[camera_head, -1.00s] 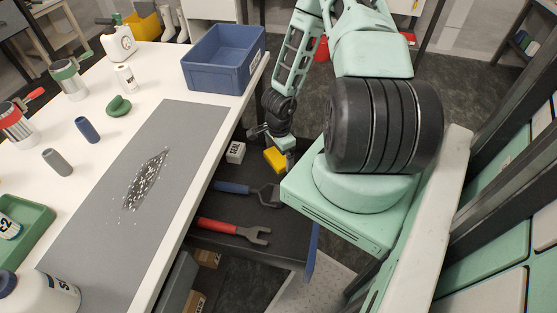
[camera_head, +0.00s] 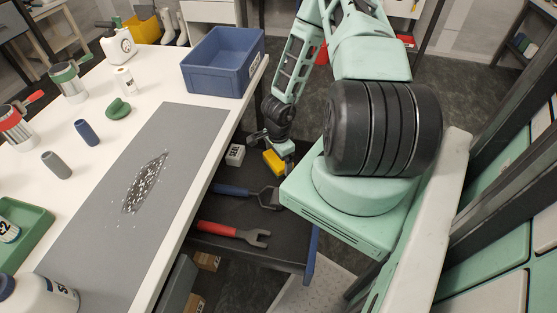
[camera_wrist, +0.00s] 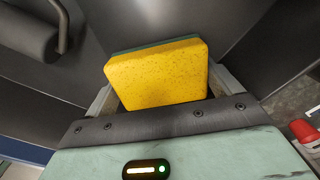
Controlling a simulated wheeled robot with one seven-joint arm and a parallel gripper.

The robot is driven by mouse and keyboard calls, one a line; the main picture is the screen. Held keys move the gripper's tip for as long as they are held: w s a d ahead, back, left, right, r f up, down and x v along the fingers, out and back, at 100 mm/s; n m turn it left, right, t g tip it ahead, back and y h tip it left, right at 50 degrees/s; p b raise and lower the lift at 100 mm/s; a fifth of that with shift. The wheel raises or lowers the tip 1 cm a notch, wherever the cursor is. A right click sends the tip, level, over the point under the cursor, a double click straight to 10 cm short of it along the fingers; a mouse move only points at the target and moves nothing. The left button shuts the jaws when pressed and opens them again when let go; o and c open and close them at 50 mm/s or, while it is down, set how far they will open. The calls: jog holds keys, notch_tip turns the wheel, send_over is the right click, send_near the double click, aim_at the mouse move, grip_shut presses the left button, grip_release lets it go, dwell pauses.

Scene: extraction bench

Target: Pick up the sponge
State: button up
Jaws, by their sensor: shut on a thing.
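The sponge (camera_head: 274,161) is a yellow block with a dark green layer on one side. In the wrist view the sponge (camera_wrist: 157,76) sits between the two fingers, its yellow face toward the camera. My gripper (camera_head: 281,152) is shut on it, with one finger on each side (camera_wrist: 160,92). In the head view it is held over the open dark drawer under the bench. The gap between the sponge and the drawer floor is hard to judge.
The white bench with a grey mat (camera_head: 190,125) and a blue bin (camera_head: 222,85) stands to the left.

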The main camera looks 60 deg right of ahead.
jog(key=shift+r+p, duration=0.75)
jog(key=shift+r, duration=4.05)
